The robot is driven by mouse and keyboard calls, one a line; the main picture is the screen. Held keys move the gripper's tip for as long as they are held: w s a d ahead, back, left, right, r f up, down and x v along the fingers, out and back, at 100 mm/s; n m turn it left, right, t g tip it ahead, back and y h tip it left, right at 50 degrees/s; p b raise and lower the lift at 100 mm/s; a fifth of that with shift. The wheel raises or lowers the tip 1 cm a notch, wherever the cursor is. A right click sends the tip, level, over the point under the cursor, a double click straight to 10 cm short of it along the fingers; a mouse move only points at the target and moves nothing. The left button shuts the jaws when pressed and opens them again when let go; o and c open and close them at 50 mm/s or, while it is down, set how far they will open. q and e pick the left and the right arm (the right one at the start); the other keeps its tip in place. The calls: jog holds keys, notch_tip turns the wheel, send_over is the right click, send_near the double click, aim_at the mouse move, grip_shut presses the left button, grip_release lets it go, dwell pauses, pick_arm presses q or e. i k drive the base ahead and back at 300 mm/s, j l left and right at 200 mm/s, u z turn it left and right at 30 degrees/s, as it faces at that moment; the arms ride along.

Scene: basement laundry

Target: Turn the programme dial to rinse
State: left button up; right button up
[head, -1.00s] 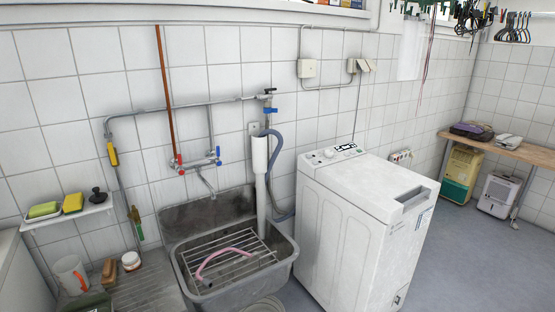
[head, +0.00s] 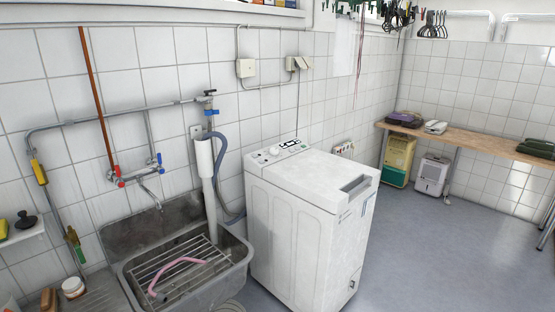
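A white top-loading washing machine (head: 312,215) stands in the middle of the head view, against the tiled wall and to the right of the sink. Its control panel (head: 278,151) runs along the back of the top. A round pale knob (head: 274,150) shows there, which looks like the programme dial; its setting and markings are too small to read. A dark display or label sits to the right of the knob. The lid is closed, with a recessed grip at the front. Neither of my grippers is in view.
A grey utility sink (head: 190,270) with a wire rack and pink hose stands left of the machine. A grey drain hose hangs between them. A wooden bench (head: 470,140) and two dehumidifier-like units stand at the right. The floor (head: 430,240) right of the machine is clear.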

aim_at(274, 151)
jog(key=i+z, duration=0.3)
jog(key=i, duration=0.55)
jog(key=i+j+z, duration=0.15)
jog(key=i+z, duration=0.15)
jog(key=i, duration=0.5)
